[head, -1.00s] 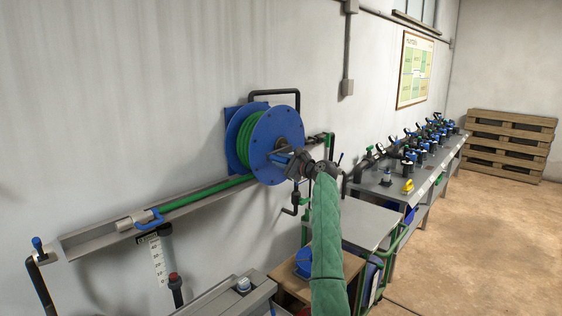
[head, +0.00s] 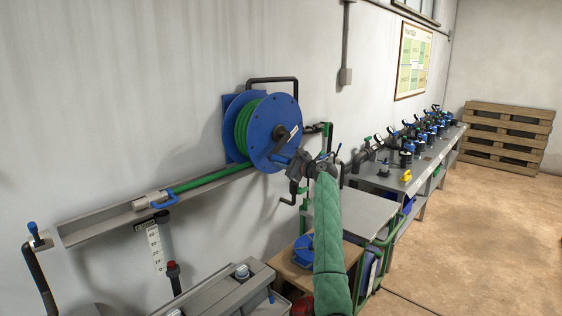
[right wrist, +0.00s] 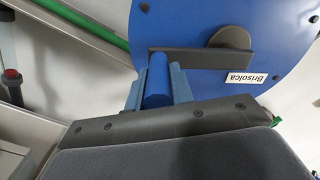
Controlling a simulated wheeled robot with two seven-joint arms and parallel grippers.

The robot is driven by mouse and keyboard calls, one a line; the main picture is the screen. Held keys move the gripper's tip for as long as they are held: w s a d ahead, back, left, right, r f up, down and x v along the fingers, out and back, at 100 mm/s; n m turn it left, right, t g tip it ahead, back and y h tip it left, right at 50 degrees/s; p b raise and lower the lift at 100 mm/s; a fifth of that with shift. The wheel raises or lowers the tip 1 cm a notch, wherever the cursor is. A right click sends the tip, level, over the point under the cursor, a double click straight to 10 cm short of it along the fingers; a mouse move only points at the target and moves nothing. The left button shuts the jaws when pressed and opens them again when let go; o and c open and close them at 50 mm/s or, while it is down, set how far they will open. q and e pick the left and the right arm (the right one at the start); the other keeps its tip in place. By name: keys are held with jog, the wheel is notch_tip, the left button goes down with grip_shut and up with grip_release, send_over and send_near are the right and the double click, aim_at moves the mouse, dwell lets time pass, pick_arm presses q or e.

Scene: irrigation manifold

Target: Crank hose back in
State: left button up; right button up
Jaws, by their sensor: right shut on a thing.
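The blue hose reel (head: 262,118) hangs on the wall with green hose (head: 240,128) wound on it. A straight run of hose goes left along a grey rail to a grey end fitting with a blue lever (head: 153,200). My right gripper (head: 281,158) is at the lower front of the reel. In the right wrist view, its two fingers (right wrist: 157,88) are shut around the blue crank handle (right wrist: 158,74). The dark crank arm (right wrist: 195,61) joins the handle to the reel's hub. My left gripper is not in view.
A bench with several valves (head: 410,150) runs along the wall to the right. A grey-topped cart (head: 350,212) stands below and right of the reel. Pallets (head: 505,138) lean at the back. A black bent bar (head: 272,80) arches over the reel. The floor at right is clear.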

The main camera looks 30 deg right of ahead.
jog(key=d+f, duration=0.1)
jog(key=w+d+f+b, duration=0.1)
jog(key=shift+d+f, duration=0.1)
jog(key=shift+f, duration=0.25)
